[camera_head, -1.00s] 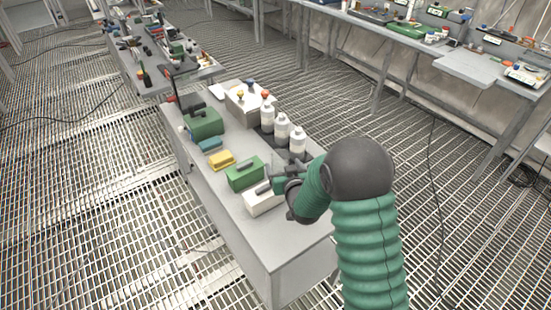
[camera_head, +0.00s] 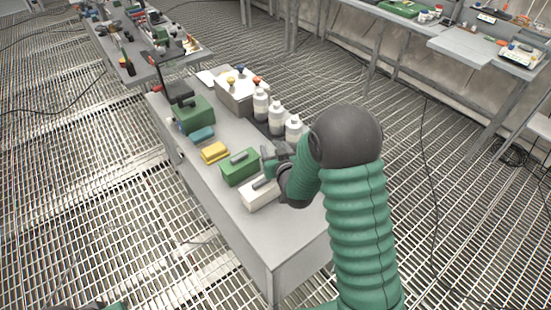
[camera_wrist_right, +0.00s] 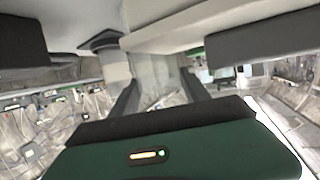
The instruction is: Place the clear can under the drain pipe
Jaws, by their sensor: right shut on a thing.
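My right gripper (camera_head: 272,158) is over the table, beside the green box and close to the white bottles. In the right wrist view its dark fingers (camera_wrist_right: 160,95) are shut on a see-through, pale thing, which looks like the clear can (camera_wrist_right: 153,72). The can is hard to make out in the head view. A dark round fitting with a pale stub below it (camera_wrist_right: 102,42), possibly the drain pipe, shows left of the can in the wrist view, under a pale body. I cannot tell whether the can is beneath it. My left gripper is not clearly shown.
The grey table (camera_head: 268,240) holds a green box (camera_head: 240,167), a white box (camera_head: 259,194), a yellow box (camera_head: 214,152), several white bottles (camera_head: 277,118) and a white case with coloured knobs (camera_head: 236,92). The table's near end is bare.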

